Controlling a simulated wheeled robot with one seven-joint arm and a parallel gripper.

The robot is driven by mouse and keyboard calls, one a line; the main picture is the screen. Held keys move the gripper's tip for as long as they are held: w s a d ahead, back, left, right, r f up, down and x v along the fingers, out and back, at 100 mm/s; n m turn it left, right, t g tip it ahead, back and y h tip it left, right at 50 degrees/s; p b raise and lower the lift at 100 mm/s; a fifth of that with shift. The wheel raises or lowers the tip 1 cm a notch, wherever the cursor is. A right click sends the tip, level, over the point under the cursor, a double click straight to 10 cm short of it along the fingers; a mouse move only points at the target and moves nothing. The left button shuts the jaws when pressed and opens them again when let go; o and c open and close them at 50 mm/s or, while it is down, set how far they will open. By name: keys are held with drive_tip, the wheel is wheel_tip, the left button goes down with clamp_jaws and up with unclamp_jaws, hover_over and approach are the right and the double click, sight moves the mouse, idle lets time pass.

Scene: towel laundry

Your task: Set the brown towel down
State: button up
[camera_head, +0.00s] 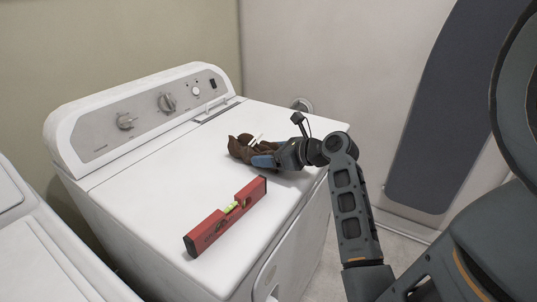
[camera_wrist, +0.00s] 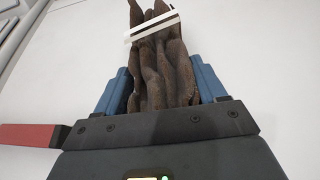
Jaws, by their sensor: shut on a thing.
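The brown towel (camera_head: 243,147) is bunched up over the white top of the machine, toward its right part in the head view. My gripper (camera_head: 262,160) reaches in from the right and is shut on the towel. In the wrist view the towel (camera_wrist: 160,70) is squeezed in folds between the two blue fingers of my gripper (camera_wrist: 163,88). A pale strip with a dark line lies across the towel's far end. The towel is very low over the top; I cannot tell whether it touches.
The white machine (camera_head: 150,180) has a rear control panel with knobs. A red spirit level (camera_head: 226,215) lies on its top, in front of the towel; its end shows at left in the wrist view (camera_wrist: 30,135). Another white appliance (camera_head: 40,250) stands at left. The top's middle is clear.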

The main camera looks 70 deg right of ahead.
drive_tip(key=o, duration=1.3)
drive_tip(key=shift+f, duration=0.1)
drive_tip(key=v, duration=1.2)
